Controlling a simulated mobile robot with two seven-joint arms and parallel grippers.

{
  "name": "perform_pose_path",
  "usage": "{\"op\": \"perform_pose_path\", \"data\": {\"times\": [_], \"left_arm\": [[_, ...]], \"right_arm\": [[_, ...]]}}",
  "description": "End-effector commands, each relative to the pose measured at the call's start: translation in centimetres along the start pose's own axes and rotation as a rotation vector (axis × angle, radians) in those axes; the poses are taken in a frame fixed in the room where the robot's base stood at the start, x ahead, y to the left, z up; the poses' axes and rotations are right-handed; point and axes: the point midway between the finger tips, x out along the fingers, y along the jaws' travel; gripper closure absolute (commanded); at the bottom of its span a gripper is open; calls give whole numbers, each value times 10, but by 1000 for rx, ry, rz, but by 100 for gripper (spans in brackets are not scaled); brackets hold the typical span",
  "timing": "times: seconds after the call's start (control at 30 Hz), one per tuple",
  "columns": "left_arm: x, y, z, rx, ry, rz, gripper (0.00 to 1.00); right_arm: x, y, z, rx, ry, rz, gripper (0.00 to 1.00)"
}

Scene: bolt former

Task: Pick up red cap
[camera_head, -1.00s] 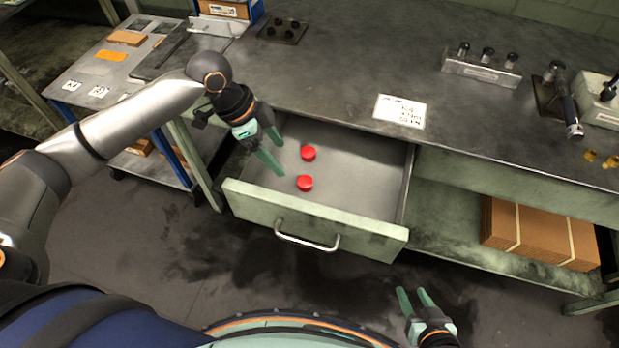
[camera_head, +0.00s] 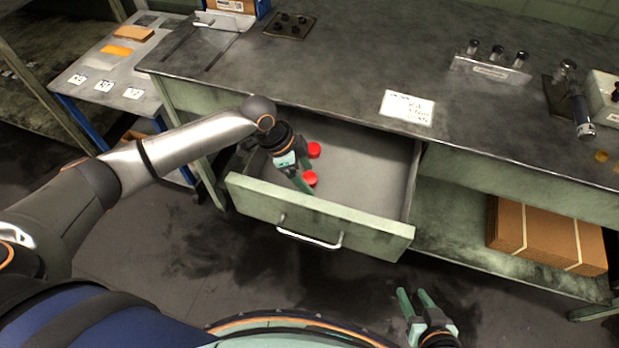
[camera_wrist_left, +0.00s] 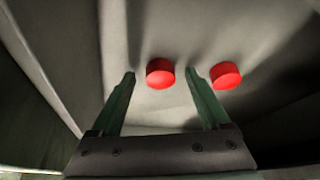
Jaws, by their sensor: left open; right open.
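Two red caps lie on the floor of the open drawer (camera_head: 360,190). In the head view, one red cap (camera_head: 314,150) is farther back and the other red cap (camera_head: 310,178) is nearer the drawer front. My left gripper (camera_head: 304,188) is open, pointing down into the drawer close beside the nearer cap and partly covering it. In the left wrist view, one red cap (camera_wrist_left: 160,73) shows between the open fingertips, and the other red cap (camera_wrist_left: 226,75) lies right of the right finger. My right gripper (camera_head: 415,300) is open and empty, in front of the drawer.
The drawer front with its handle (camera_head: 309,239) and the bench top (camera_head: 370,60) edge bound the space around my left gripper. Cardboard boxes (camera_head: 540,235) sit on the shelf at right. The drawer's right half is clear.

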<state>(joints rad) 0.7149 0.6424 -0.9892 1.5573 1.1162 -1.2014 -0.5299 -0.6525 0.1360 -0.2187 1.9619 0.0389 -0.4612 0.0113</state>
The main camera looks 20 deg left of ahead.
Motion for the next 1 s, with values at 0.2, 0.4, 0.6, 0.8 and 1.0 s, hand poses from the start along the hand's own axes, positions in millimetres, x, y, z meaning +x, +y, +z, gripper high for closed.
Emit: {"op": "perform_pose_path", "data": {"times": [0.2,0.4,0.6,0.8,1.0], "left_arm": [[0,0,0,0,0,-1,22],[0,0,0,0,0,-1,45],[0,0,0,0,0,-1,67],[0,0,0,0,0,-1,90],[0,0,0,0,0,-1,100]], "right_arm": [[0,0,-4,-1,7,-1,55],[0,0,-3,-2,5,-1,55],[0,0,0,-2,-1,-1,55],[1,0,2,-2,-6,-1,55],[1,0,2,-2,-7,-1,55]]}}
